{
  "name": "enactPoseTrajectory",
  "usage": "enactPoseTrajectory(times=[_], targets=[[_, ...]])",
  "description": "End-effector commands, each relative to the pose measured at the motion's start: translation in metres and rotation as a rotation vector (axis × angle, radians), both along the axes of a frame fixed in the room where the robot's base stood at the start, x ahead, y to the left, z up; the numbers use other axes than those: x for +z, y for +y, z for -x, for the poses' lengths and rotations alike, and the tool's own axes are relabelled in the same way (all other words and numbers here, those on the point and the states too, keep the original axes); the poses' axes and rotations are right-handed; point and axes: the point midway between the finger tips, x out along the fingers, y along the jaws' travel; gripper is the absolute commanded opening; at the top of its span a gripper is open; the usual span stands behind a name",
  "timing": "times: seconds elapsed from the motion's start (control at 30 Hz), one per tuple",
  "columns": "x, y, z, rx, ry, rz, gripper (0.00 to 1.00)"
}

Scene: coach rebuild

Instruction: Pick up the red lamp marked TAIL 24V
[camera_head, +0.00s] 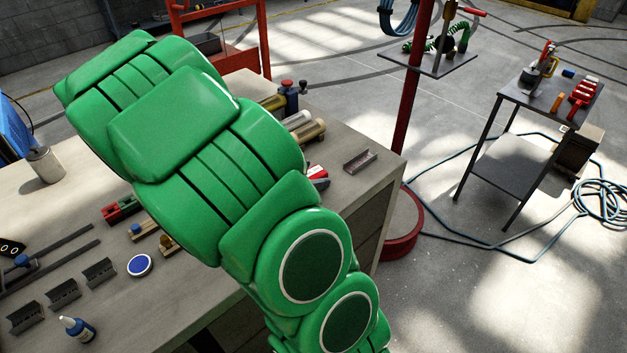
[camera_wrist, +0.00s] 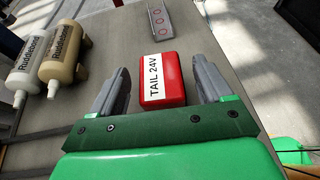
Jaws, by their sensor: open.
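The red lamp (camera_wrist: 174,91) lies on the workbench in the wrist view, with a white label reading TAIL 24V on its left side. It also shows in the head view (camera_head: 318,174), small and partly covered by my green arm. My gripper (camera_wrist: 160,65) is open, with one grey finger on each side of the lamp. A gap shows between the lamp and each finger. I cannot tell how far the fingertips are above the bench.
A metal channel piece (camera_wrist: 166,20) lies beyond the lamp. Two bottles, one tan (camera_wrist: 62,52) and one white (camera_wrist: 33,65), lie to the left. The bench (camera_head: 75,200) has several small parts at its left. A red post (camera_head: 412,90) stands by the bench's right edge.

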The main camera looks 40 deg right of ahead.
Motion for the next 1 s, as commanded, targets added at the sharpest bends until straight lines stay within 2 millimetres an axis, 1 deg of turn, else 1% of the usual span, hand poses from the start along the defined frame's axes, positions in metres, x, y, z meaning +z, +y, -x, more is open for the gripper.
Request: enactPoseTrajectory(times=[0.1, 0.2, 0.37, 0.57, 0.67, 0.93, 0.97, 1.0], targets=[[-0.004, -0.011, 0.002, -0.003, 0.001, 0.001, 0.79], [-0.007, -0.017, 0.002, -0.001, 0.001, 0.0, 0.79], [-0.009, -0.021, 0.002, 0.0, 0.001, -0.002, 0.79], [-0.009, -0.021, 0.002, 0.0, 0.0, -0.002, 0.79], [-0.009, -0.021, 0.002, 0.0, 0.0, -0.001, 0.65], [-0.009, -0.021, 0.002, 0.0, 0.0, -0.001, 0.24], [-0.009, -0.021, 0.002, 0.0, 0.0, -0.001, 0.2], [-0.009, -0.021, 0.002, 0.0, 0.0, -0.001, 0.2]])
